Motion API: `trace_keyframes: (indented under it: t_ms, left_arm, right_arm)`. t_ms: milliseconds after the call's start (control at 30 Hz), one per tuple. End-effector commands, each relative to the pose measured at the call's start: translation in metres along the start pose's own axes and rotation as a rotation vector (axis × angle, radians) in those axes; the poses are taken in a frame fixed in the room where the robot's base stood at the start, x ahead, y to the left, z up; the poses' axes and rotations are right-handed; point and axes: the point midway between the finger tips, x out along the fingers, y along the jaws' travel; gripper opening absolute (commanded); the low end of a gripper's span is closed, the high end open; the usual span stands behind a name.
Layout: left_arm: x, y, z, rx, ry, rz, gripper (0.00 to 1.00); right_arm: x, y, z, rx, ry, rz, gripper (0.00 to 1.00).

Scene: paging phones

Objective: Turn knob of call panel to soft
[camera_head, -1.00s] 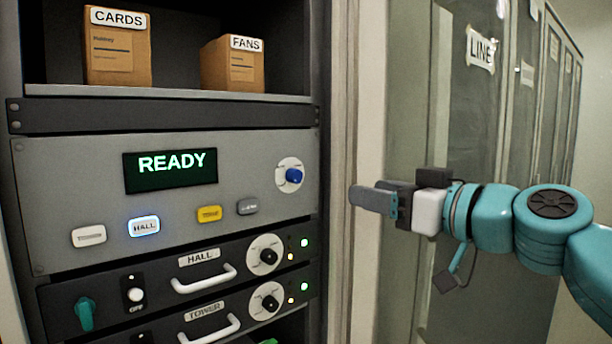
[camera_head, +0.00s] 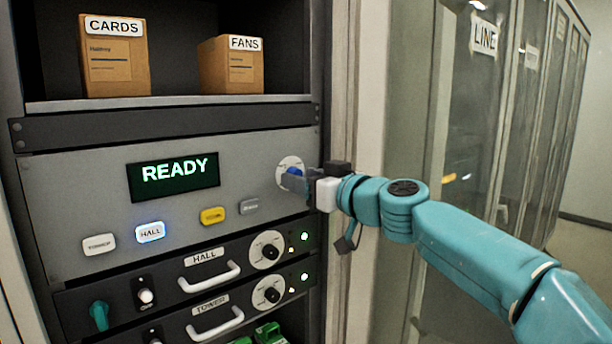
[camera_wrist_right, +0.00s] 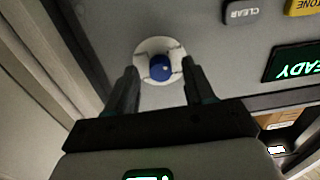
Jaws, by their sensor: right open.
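The call panel (camera_head: 80,180) is a grey front with a lit green READY display (camera_head: 174,172). Its blue knob (camera_head: 295,172) sits on a round white dial at the panel's right end, partly covered by my gripper in the head view. In the right wrist view the blue knob (camera_wrist_right: 160,68) shows between and just beyond the fingertips. My right gripper (camera_head: 292,183) is open, with one finger on each side of the knob; I cannot tell whether they touch it. The dial's markings are too small to read. My left gripper is not in view.
HALL and TOWER units with handles sit beneath. Boxes stand on the shelf above. A door frame and lockers are to the right.

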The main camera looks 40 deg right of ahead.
Motion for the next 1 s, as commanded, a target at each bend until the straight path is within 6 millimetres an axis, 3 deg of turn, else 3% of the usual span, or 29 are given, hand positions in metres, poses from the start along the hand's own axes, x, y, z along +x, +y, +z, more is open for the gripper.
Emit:
trace_keyframes:
  t_ms: [167,300,333,667,1000]
  left_arm:
    - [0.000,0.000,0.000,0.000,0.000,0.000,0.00]
    - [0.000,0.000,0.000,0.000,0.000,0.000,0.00]
    - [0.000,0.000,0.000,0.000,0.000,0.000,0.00]
    - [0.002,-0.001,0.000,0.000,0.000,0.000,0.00]
    - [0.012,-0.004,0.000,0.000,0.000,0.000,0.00]
  right_arm:
    - [0.000,0.000,0.000,0.000,0.000,0.000,0.50]
    - [0.000,0.000,0.000,0.000,0.000,0.000,0.04]
    - [0.000,0.000,0.000,0.000,0.000,0.000,0.00]
    - [0.000,0.000,0.001,0.033,0.001,0.000,0.00]
    - [0.000,-0.001,0.003,0.255,0.007,0.000,0.00]
